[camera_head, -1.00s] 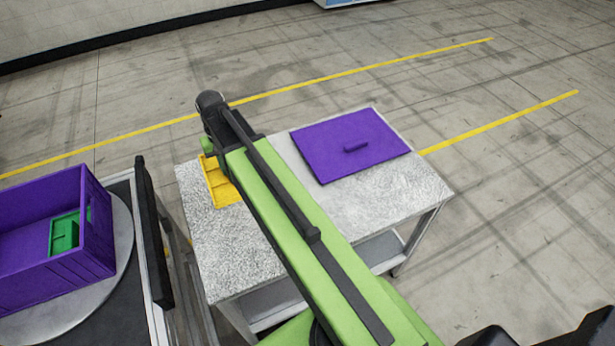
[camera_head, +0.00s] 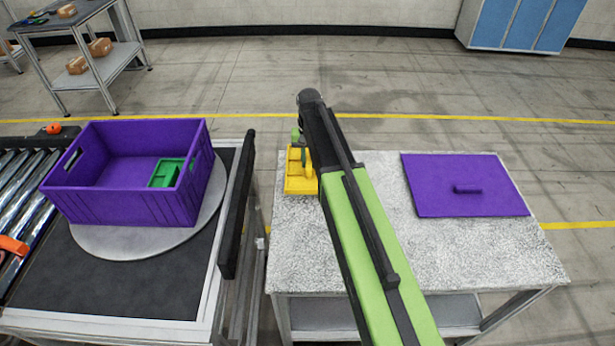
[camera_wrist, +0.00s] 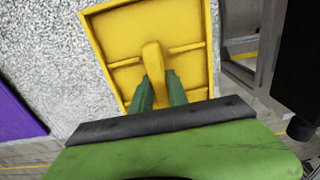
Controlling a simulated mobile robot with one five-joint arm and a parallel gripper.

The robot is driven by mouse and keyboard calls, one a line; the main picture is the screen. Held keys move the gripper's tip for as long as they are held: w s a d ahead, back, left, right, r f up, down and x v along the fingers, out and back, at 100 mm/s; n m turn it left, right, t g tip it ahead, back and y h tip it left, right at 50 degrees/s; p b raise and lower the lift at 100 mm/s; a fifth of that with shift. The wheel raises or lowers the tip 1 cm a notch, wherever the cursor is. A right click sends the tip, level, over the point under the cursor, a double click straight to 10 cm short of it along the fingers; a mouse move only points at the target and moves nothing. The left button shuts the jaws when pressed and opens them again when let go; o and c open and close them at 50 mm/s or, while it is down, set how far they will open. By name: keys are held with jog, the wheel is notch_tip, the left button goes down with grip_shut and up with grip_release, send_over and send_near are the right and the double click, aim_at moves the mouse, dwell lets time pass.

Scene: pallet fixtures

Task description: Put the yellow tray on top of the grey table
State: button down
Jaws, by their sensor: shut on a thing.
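The yellow tray (camera_head: 297,183) is at the left edge of the grey table (camera_head: 440,262) in the head view, partly hidden behind my arm. In the wrist view the yellow tray (camera_wrist: 183,28) shows its compartments and a raised middle handle. My gripper (camera_wrist: 160,88) is shut on that handle, with a green finger on each side. In the head view my gripper (camera_head: 301,148) is mostly hidden by my arm. The tray is over the speckled tabletop (camera_wrist: 52,55); I cannot tell whether it touches it.
A purple lid (camera_head: 465,185) with a handle lies on the table's right side. At left, a purple crate (camera_head: 130,200) holding a green tray (camera_head: 166,172) stands on a round plate (camera_head: 130,240). A black rail (camera_head: 238,205) edges that station. The table's front middle is clear.

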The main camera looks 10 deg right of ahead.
notch_tip(320, 180, down, 4)
jog(key=b, duration=0.4)
jog(key=shift+f, duration=0.25)
jog(key=shift+r, duration=0.3)
jog(key=shift+f, duration=0.25)
jog(key=c, duration=1.3)
grip_release()
jog(key=shift+r, duration=0.1)
